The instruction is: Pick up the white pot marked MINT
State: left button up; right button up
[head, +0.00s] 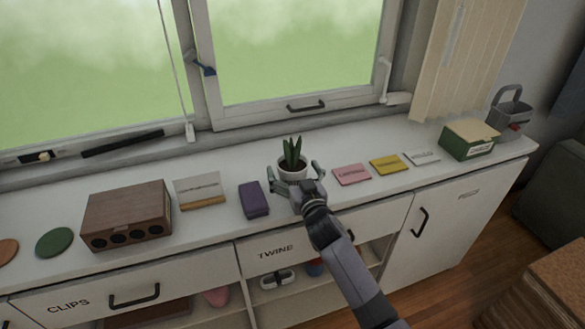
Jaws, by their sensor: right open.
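A small white pot (292,174) with a green spiky plant (292,154) stands upright on the white cabinet top, below the window. Any marking on the pot is too small or hidden to read. My right gripper (297,172) is open, with one finger on each side of the pot. I cannot tell whether the fingers touch it. The palm hides the pot's lower front. My left gripper is not in view.
A purple block (254,199) and a brown wooden box (127,216) lie left of the pot. Pink (351,174), yellow (389,164) and white (422,157) packets lie right of it. A green box (468,139) and a grey can (509,112) stand at the right end.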

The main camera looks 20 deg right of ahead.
jog(key=shift+w, duration=0.3)
jog(key=shift+s, duration=0.1)
jog(key=shift+c, duration=0.2)
jog(key=c, duration=1.7)
jog(key=shift+r, duration=0.15)
jog(key=shift+c, duration=0.3)
